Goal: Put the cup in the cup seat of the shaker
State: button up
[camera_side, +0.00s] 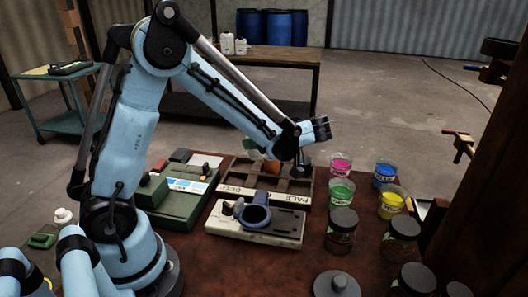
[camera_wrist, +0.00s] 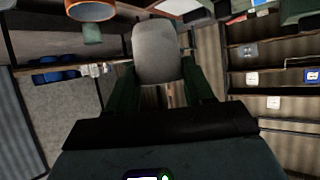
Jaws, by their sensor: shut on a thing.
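The shaker (camera_side: 275,231) is a pale, low block on the brown table in the side view. A dark blue ring with a handle-like part, which looks like the cup seat (camera_side: 256,216), stands on it. My gripper (camera_side: 302,163) is above and behind the shaker, near the wooden tray. In the wrist view its two dark green fingers are shut on a grey, rounded thing (camera_wrist: 157,52). I cannot tell for sure that this is the cup. It is hard to make out in the side view. An orange-rimmed green vessel (camera_wrist: 90,10) shows at the wrist view's top edge.
A wooden compartment tray (camera_side: 262,187) lies behind the shaker. Pink (camera_side: 340,166), green (camera_side: 341,192), blue (camera_side: 385,175) and yellow (camera_side: 391,202) pots stand to the right. Several dark-lidded jars (camera_side: 341,231) stand nearer. A green machine (camera_side: 178,205) is at the left.

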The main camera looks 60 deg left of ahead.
jog(key=x, duration=0.3)
jog(key=w+x, duration=0.1)
jog(key=x, duration=0.4)
jog(key=shift+w+a+f, duration=0.1)
jog(key=shift+a+f, duration=0.25)
jog(key=shift+f, duration=1.8)
jog(key=shift+f, duration=0.2)
jog(key=o, duration=1)
jog(key=shift+o, duration=0.2)
jog(key=shift+d, duration=0.1)
